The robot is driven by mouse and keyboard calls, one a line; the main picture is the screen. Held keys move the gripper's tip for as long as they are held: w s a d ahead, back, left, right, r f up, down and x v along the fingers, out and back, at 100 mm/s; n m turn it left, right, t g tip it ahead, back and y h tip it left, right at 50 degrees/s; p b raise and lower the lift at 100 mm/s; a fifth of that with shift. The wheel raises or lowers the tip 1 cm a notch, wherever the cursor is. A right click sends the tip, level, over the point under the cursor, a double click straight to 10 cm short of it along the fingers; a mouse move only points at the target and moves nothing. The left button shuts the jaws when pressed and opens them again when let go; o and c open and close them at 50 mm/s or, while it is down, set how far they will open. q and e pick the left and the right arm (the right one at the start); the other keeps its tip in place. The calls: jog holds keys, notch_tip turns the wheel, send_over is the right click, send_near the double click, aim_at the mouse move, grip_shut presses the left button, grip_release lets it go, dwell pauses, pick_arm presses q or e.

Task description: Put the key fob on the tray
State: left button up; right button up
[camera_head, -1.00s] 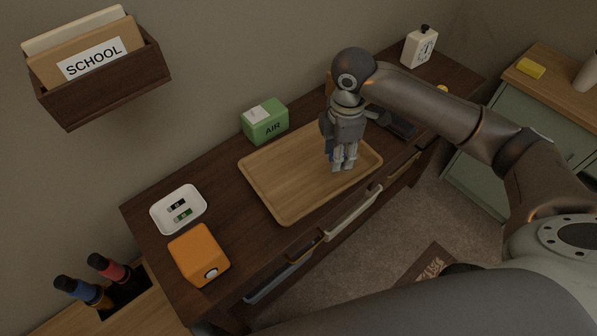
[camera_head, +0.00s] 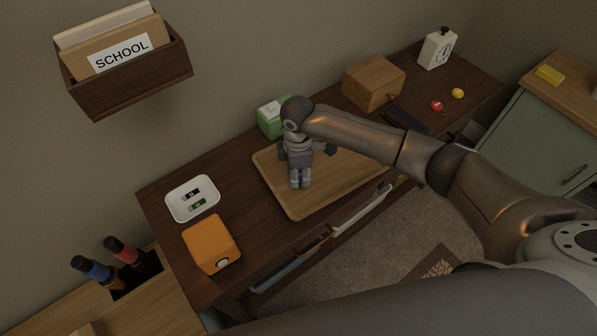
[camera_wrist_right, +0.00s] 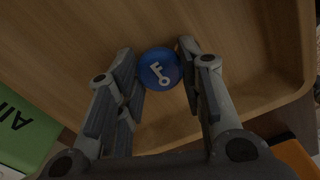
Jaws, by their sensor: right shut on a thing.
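The key fob (camera_wrist_right: 159,69) is a blue disc with a white key symbol, seen in the right wrist view. My right gripper (camera_wrist_right: 157,58) is shut on it, with a fingertip at each side. In the head view my right gripper (camera_head: 300,184) points down over the left part of the wooden tray (camera_head: 345,172), and the fob is hidden there. The tray's bare floor (camera_wrist_right: 235,35) lies beneath the fob in the wrist view. I cannot tell whether the fob touches it. My left gripper is not in view.
Behind the tray stand a green AIR box (camera_head: 270,122) and a wooden box (camera_head: 373,82). Left are a white dish (camera_head: 181,209) and an orange box (camera_head: 211,244).

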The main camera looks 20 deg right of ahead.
jog(key=shift+f, duration=0.25)
jog(key=o, duration=0.9)
jog(key=shift+f, duration=0.1)
jog(key=shift+c, duration=0.2)
notch_tip(320, 180, up, 12)
jog(key=shift+b, duration=0.45)
